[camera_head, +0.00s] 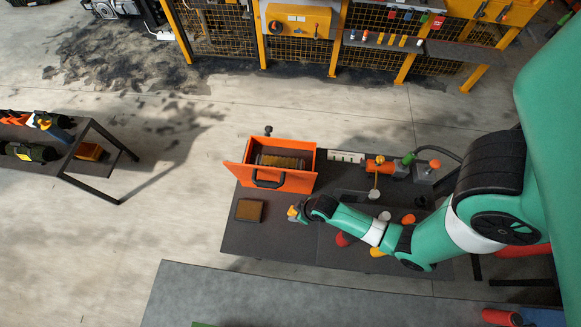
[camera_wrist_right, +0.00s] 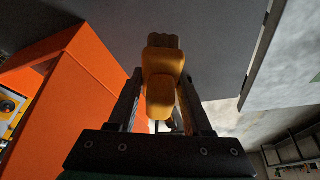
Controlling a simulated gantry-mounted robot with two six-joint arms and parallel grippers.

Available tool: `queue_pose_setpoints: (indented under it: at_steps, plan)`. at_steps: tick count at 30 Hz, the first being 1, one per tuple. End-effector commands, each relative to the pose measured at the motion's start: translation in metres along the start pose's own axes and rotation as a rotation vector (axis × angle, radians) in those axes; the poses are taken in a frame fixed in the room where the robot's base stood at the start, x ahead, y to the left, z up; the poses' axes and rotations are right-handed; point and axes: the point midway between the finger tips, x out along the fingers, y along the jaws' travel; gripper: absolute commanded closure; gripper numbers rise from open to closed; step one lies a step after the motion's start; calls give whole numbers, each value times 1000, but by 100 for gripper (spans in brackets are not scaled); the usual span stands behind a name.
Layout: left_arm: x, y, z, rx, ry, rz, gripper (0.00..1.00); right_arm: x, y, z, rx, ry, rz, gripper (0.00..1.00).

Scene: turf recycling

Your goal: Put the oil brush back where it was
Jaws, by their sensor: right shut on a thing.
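My right gripper (camera_head: 302,211) is low over the dark work table (camera_head: 285,240), just in front of the orange box. It is shut on a small yellow-orange thing with a brownish end, which I take to be the oil brush (camera_head: 292,212). In the right wrist view the brush (camera_wrist_right: 163,75) sits between the two dark fingers of the gripper (camera_wrist_right: 160,100), its brown end pointing away from the wrist. I cannot tell whether it touches the table. My left gripper is not in view.
An orange box (camera_head: 297,182) with a black handle holds a ribbed roll and stands at the table's back left. A brown block (camera_head: 249,210) lies left of the gripper. Red and yellow knobs (camera_head: 343,239) sit under my right arm. A grey bench (camera_head: 250,295) is in front.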

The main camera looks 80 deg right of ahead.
Motion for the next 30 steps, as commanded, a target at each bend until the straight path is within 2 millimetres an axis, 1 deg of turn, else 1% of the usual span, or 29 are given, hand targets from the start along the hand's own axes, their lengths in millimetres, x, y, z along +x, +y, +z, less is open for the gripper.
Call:
queue_pose_setpoints:
  at_steps: [1, 4, 7, 12, 14, 15, 18, 20, 26, 30]
  plan:
    - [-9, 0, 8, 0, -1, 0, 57, 19, 5, -1, 4, 0, 2, 100]
    - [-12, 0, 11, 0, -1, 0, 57, 38, 12, -7, 2, 0, 1, 100]
    - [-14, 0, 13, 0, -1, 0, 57, 48, 15, -10, 1, 0, 0, 100]
    - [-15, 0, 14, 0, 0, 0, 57, 53, 17, -12, -1, 0, 0, 100]
    - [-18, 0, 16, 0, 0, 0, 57, 61, 19, -13, 1, 1, 1, 100]
    - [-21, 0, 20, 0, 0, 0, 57, 69, 18, -8, 0, -3, 0, 100]
    - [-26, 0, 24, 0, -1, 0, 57, 83, 18, -2, -1, -1, 0, 100]
    - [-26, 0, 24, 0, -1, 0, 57, 86, 18, -1, -1, -2, 0, 100]
    - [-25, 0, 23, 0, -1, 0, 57, 85, 18, -1, -1, 0, 0, 100]
    - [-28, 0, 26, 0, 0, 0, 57, 89, 18, 0, -1, 0, 0, 100]
